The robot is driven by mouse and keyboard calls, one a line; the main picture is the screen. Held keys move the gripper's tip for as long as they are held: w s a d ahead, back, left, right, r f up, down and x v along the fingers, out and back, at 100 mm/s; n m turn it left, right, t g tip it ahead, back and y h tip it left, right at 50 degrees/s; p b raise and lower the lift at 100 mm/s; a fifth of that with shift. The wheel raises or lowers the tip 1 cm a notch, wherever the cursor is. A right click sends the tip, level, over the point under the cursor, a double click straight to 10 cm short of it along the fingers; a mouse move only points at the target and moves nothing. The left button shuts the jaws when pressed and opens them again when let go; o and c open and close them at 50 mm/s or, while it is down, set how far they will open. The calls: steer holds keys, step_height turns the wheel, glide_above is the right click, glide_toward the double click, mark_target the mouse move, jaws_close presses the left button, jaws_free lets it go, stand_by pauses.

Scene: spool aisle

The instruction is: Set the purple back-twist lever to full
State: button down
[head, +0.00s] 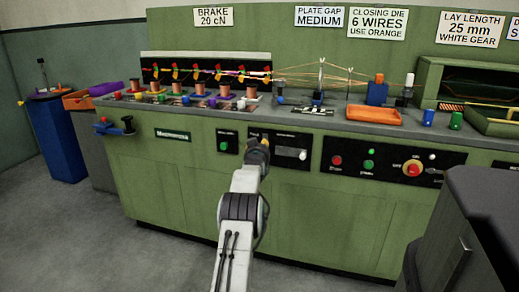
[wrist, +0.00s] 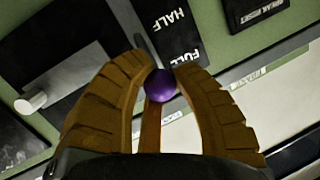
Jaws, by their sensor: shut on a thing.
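The purple ball knob (wrist: 160,86) of the back-twist lever is between the fingers of my gripper (wrist: 164,76) in the wrist view. The brown fingers are closed around it and touch it. The lever's black plate (wrist: 188,38) reads HALF and FULL in white. The knob is beside the FULL end of the plate, with HALF further off. Part of the lever's shaft shows just above the knob. In the head view my gripper (head: 260,150) is against the green machine's front panel and hides the knob.
A black panel with a pale knob (head: 302,155) is just right of my gripper. Further right are buttons and a red knob (head: 412,170) on yellow. A green button (head: 223,146) is to the left. A dark cabinet (head: 480,235) stands at front right. The floor at left is clear.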

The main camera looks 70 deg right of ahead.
steer(key=shift+s+d+r, duration=0.1)
steer(key=shift+r, duration=0.5)
steer(key=c, duration=1.3)
jaws_free()
steer(key=o, duration=0.3)
steer(key=shift+f, duration=0.15)
steer(key=shift+o, duration=0.2)
steer(key=shift+f, duration=0.1)
steer(key=shift+f, duration=0.1)
steer(key=shift+a, duration=0.2)
steer(key=v, duration=1.1)
steer(key=shift+s+a, duration=0.15)
steer(key=shift+a, duration=0.25)
